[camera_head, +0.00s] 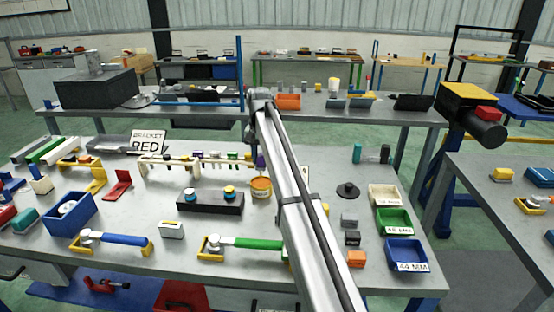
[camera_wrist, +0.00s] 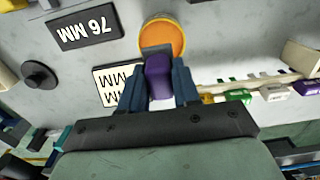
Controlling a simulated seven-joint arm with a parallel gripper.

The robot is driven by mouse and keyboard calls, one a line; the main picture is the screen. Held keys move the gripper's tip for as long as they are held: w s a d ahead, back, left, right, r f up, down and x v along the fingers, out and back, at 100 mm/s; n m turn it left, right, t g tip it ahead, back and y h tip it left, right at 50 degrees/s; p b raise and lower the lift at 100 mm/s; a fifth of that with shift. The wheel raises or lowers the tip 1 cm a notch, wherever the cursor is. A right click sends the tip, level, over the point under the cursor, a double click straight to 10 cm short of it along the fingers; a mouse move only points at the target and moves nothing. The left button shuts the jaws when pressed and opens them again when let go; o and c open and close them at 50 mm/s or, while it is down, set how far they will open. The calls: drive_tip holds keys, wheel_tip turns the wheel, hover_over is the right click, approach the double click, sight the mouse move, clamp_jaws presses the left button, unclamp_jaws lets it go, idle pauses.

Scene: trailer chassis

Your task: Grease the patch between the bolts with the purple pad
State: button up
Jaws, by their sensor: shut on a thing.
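My gripper (camera_wrist: 159,80) is shut on the purple pad (camera_wrist: 158,76), with one blue-grey finger on each side of its purple body. A grey end of the pad overlaps the near edge of an open round tin with orange contents (camera_wrist: 165,33) in the wrist view; whether it touches the contents I cannot tell. In the head view a bit of the purple pad (camera_head: 260,160) shows beside my arm, just above the orange tin (camera_head: 261,188). The dark block (camera_head: 209,205) with two blue-and-yellow bolts (camera_head: 190,194) (camera_head: 230,191) lies left of the tin.
A cream rack (camera_head: 183,172) with several coloured pads stands behind the block. A blue-handled wrench (camera_head: 117,239) and a green-handled wrench (camera_head: 247,243) lie in front. Labelled bins (camera_head: 397,222) stand at the right.

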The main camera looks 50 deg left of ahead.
drive_tip(key=shift+f, duration=3)
drive_tip(key=shift+f, duration=0.5)
drive_tip(key=shift+r, duration=3.5)
drive_tip(key=w+d+f+m, duration=0.1)
drive_tip(key=w+d, duration=0.6)
drive_tip(key=d, duration=0.7)
drive_tip(key=w+d+f+m, duration=0.1)
drive_tip(key=w+d+f, duration=0.1)
drive_tip(key=w+d, duration=0.6)
drive_tip(key=w+d+f+m, duration=0.2)
drive_tip(key=w+d, duration=0.6)
drive_tip(key=d, duration=1.2)
drive_tip(key=shift+w+d+f, duration=0.1)
drive_tip(key=shift+d+f, duration=0.2)
drive_tip(key=shift+d, duration=0.1)
drive_tip(key=s+d+f+m, duration=0.1)
drive_tip(key=d+f, duration=0.2)
drive_tip(key=d, duration=1.2)
drive_tip(key=s+d+f+m, duration=0.2)
drive_tip(key=d+f, duration=0.1)
drive_tip(key=d, duration=1.2)
drive_tip(key=s+d+f+m, duration=0.1)
drive_tip(key=d+f+m, duration=0.1)
drive_tip(key=d, duration=1.3)
drive_tip(key=shift+s+d+f, duration=0.15)
drive_tip(key=shift+d+f, duration=0.15)
drive_tip(key=shift+f, duration=0.35)
